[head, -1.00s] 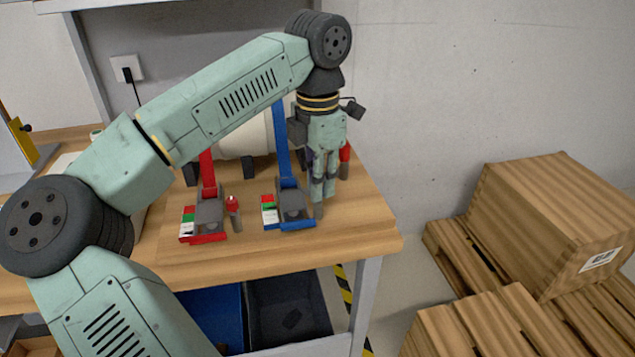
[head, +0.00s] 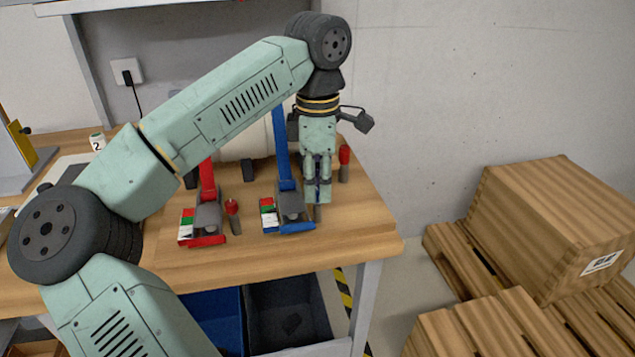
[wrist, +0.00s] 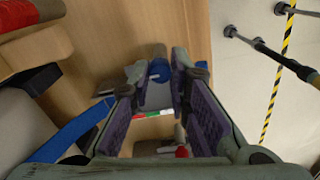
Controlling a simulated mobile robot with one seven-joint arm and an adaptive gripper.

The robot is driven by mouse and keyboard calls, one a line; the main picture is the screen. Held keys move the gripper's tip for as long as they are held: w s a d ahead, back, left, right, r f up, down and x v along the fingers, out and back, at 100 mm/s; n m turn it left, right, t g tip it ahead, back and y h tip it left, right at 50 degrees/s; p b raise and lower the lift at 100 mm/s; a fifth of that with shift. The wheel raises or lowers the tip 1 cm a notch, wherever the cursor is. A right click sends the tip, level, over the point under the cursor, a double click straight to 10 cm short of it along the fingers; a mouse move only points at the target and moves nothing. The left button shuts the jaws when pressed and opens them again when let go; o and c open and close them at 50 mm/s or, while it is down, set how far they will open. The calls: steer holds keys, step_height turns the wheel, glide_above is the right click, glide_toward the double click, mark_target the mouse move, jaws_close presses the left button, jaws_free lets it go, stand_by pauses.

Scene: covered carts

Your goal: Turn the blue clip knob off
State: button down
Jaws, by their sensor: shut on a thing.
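The blue clip (head: 290,205) stands near the right end of the wooden bench, with a blue upright arm, a grey block and a red, green and white label. In the wrist view its blue arm (wrist: 85,125) runs at lower left. The blue clip knob (wrist: 160,70) shows as a round blue cap between my fingertips. My gripper (head: 317,198) points down just right of the blue clip and is shut on the knob. In the head view my fingers hide the cap; only its grey stem (head: 317,213) shows below them.
The red clip (head: 207,215) stands left of the blue one, with a red-capped knob (head: 232,215) beside it. Another red-capped post (head: 344,160) stands behind my gripper. Dark and blue bins (head: 285,312) sit under the bench.

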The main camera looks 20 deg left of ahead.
mark_target(318, 190)
stand_by(0.3)
steer(key=c, duration=1.5)
jaws_free()
step_height(318, 190, up, 12)
